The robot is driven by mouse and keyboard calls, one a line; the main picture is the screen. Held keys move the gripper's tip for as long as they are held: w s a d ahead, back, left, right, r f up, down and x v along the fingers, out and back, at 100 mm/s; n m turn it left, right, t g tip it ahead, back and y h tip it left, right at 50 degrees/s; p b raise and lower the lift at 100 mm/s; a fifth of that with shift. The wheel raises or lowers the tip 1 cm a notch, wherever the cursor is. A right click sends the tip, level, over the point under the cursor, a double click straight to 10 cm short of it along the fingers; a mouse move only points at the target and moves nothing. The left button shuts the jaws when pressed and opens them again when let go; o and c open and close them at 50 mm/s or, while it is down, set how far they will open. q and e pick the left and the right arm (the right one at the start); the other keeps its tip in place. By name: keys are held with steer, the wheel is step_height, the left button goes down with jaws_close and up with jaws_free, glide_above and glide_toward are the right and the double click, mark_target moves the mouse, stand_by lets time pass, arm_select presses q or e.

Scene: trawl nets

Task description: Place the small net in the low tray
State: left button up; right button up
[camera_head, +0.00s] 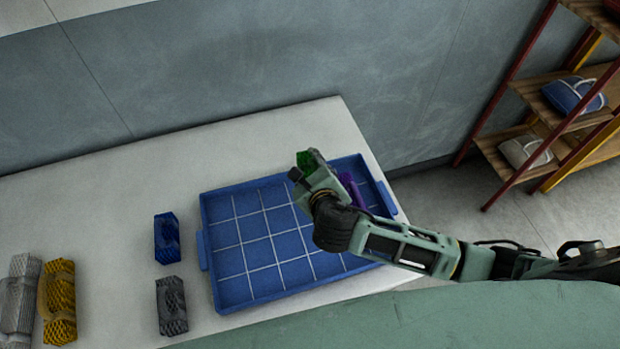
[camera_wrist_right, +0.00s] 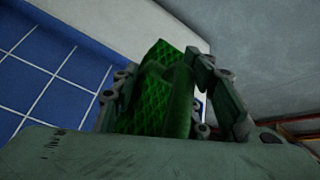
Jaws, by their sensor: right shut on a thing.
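A small green net (camera_head: 308,158) is held in my right gripper (camera_head: 306,172), above the far part of the low blue tray (camera_head: 209,290). In the right wrist view the green net (camera_wrist_right: 160,92) sits between the fingers of the right gripper (camera_wrist_right: 178,95), which is shut on it. The tray (camera_wrist_right: 40,70) shows there to the left with its white grid lines. A purple net (camera_head: 352,190) lies in the tray at the right, partly hidden by my right arm. My left gripper is not in view.
A blue net (camera_head: 167,238) and a dark grey net (camera_head: 171,305) lie on the white table (camera_head: 110,220) left of the tray. Yellow (camera_head: 58,302) and light grey (camera_head: 19,300) nets lie further left. The tray's left and middle cells are empty. A shelf (camera_head: 550,110) stands at right.

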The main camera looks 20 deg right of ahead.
steer(key=shift+s+a+f+p, duration=0.15)
steer(key=shift+s+f, duration=0.35)
steer(key=shift+s, duration=0.05)
steer(key=shift+s+a+f+p, duration=0.15)
steer(key=shift+s+f, duration=0.3)
steer(key=shift+s, duration=0.1)
steer(key=shift+s+a+f, duration=0.15)
steer(key=shift+s+f, duration=0.15)
steer(key=shift+f, duration=0.15)
step_height(320, 180, down, 6)
steer(key=b, duration=0.7)
steer(key=shift+r+b, duration=0.1)
steer(key=shift+b, duration=0.3)
steer(key=shift+f+b, duration=0.5)
steer(key=shift+b, duration=0.3)
steer(key=shift+f, duration=0.4)
steer(key=o, duration=1.5)
steer(key=shift+o, duration=0.2)
steer(key=shift+f, duration=0.1)
